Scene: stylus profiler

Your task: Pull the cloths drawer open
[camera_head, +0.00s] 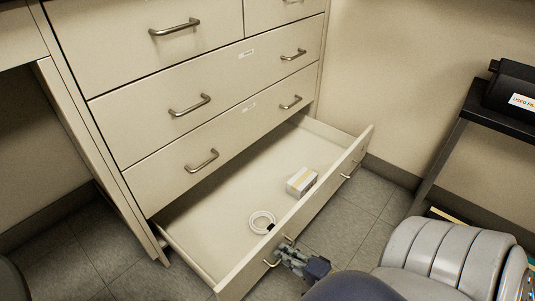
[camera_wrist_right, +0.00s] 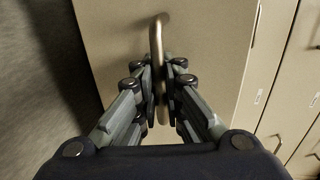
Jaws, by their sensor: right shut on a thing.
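The bottom drawer (camera_head: 215,215) of the beige cabinet stands pulled well out, with its inside showing in the head view. It holds a small box (camera_head: 301,181) and a white coiled ring (camera_head: 262,222). Whether this is the cloths drawer cannot be read from a label. My right gripper (camera_head: 284,257) is at the left handle on the drawer's front. In the right wrist view, my right gripper's fingers (camera_wrist_right: 161,95) are shut on that metal handle (camera_wrist_right: 157,45), one finger on each side. My left gripper is not in view.
Closed drawers with bar handles (camera_head: 190,105) are above the open one. A black shelf unit (camera_head: 465,130) with a dark labelled bin (camera_head: 512,92) stands at the right wall. Grey floor tiles (camera_head: 385,195) show between it and the drawer.

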